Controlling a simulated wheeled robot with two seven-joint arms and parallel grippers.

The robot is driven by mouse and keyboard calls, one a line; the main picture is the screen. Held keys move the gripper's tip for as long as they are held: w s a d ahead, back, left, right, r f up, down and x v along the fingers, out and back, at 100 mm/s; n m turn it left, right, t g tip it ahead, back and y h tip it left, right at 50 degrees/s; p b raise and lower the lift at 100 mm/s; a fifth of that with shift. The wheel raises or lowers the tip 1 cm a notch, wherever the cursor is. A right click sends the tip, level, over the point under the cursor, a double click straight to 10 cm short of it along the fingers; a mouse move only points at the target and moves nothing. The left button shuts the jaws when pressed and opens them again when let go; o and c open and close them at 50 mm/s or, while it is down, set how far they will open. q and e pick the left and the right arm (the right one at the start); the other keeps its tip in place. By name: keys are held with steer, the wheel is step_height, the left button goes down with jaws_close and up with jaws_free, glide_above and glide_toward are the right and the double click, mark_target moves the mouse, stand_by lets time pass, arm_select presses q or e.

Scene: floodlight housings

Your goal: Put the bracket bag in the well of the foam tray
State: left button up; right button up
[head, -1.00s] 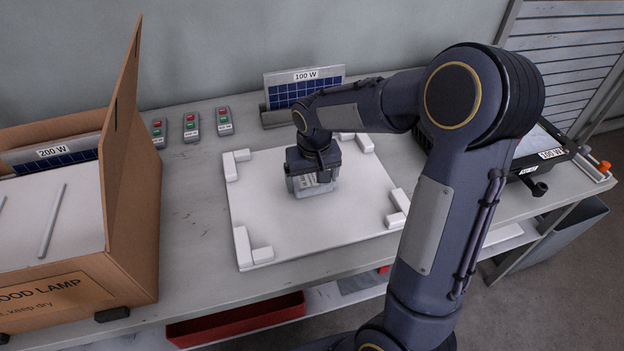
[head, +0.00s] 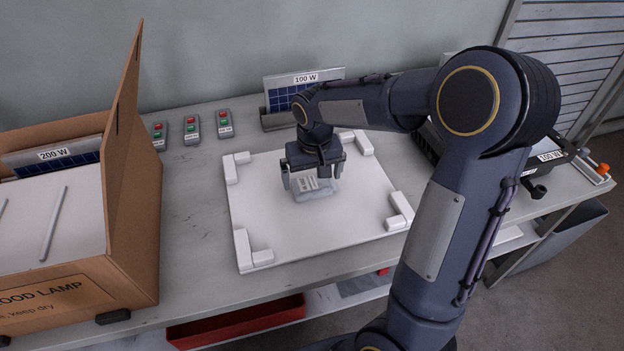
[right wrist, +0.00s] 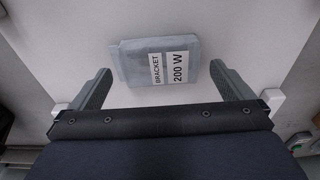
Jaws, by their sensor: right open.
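The bracket bag (head: 316,187) is a small grey-blue pouch lying on the white foam tray (head: 275,235), near its middle. Its label reads "BRACKET 200 W" in the right wrist view (right wrist: 178,65). I cannot make out the well's edges around the bag. My right gripper (head: 313,180) is open just above the bag, its fingers apart on either side. In the right wrist view the open fingers (right wrist: 168,88) stand clear of the bag, which lies beyond them. The left gripper is not in view.
White corner blocks (head: 243,250) sit at the tray's corners. An open cardboard box (head: 130,190) stands at left. Several small remotes (head: 191,128) and a 100 W panel (head: 303,84) are behind. A black housing (head: 540,160) is at right.

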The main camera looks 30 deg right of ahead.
mark_target(314, 188)
step_height(314, 188, up, 9)
steer(key=s+p, duration=0.1)
steer(key=s+a+t+y, duration=0.2)
steer(key=s+a, duration=0.1)
steer(key=s, duration=0.7)
steer(key=s+a+f+n+t+y, duration=0.1)
steer(key=s+a, duration=0.3)
steer(key=s, duration=0.6)
steer(key=shift+s+a+f+t+y, duration=0.2)
steer(key=shift+s+t+y, duration=0.1)
steer(key=shift+t+y, duration=0.3)
steer(key=shift+r, duration=0.1)
step_height(314, 188, up, 8)
steer(key=p, duration=0.8)
